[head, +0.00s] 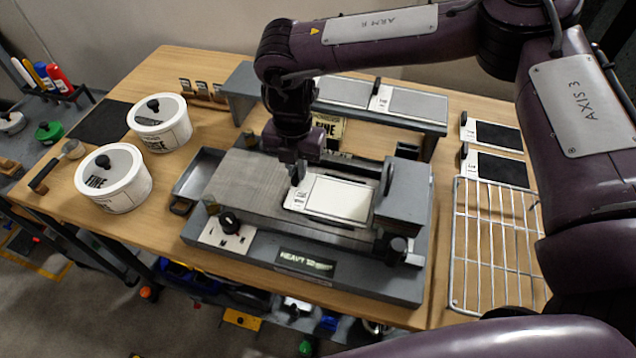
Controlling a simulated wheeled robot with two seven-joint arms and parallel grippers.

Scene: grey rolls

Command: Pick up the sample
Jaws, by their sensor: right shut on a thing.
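The sample (340,198), a white card on a dark-edged plate with a small upright tab at its left end, is on the bed of the grey machine (255,240). My right gripper (297,181) reaches down from above and is shut on the sample at its tab end. The fingertips are small here and partly hide the tab. The sample looks level and very close to the bed; I cannot tell whether it touches. My left gripper is not in view.
A grey block (405,192) stands close to the sample's right. A raised shelf (432,128) with plates is behind. A wire rack (492,245) and two dark plates (498,135) are at right. White tubs, one marked FINE (112,185), stand at left.

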